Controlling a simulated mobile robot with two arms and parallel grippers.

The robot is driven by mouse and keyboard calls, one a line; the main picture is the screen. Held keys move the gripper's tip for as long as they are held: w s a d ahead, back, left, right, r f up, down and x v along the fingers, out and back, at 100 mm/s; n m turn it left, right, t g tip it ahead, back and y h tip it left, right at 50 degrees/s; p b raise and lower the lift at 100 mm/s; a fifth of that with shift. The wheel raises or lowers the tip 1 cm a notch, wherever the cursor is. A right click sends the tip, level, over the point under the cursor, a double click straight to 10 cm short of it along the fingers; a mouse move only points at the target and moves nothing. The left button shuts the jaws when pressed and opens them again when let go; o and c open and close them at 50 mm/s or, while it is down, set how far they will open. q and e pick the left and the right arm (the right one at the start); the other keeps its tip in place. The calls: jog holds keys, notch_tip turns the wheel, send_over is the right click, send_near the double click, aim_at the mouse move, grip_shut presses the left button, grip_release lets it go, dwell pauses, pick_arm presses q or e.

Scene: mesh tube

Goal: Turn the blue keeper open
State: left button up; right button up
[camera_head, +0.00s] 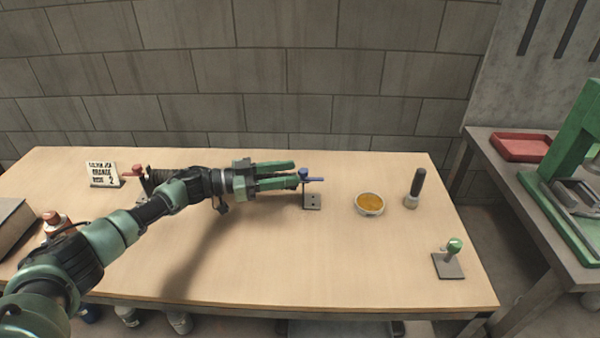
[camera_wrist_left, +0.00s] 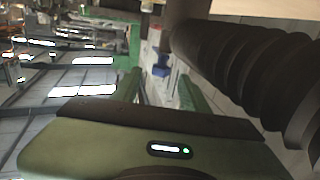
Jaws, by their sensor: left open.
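The blue keeper (camera_head: 314,179) is a small blue piece on an upright post above a grey base plate (camera_head: 312,203) near the middle of the table. My left gripper (camera_head: 297,172) comes in from the left, level, with its green fingers apart and their tips right beside the keeper. I cannot tell whether they touch it. In the left wrist view the blue keeper (camera_wrist_left: 161,67) shows beyond the gap between the two green fingers. The gripper is empty. My right gripper is in neither view.
A bowl of orange contents (camera_head: 370,204) and a dark-handled tool (camera_head: 415,188) stand right of the keeper. A green-knobbed fixture (camera_head: 449,262) is at front right. A printed card (camera_head: 103,174) stands at back left. The front middle of the table is clear.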

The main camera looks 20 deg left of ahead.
pick_arm(q)
jog(key=v, duration=0.3)
jog(key=shift+r, duration=0.1)
dwell(0.3)
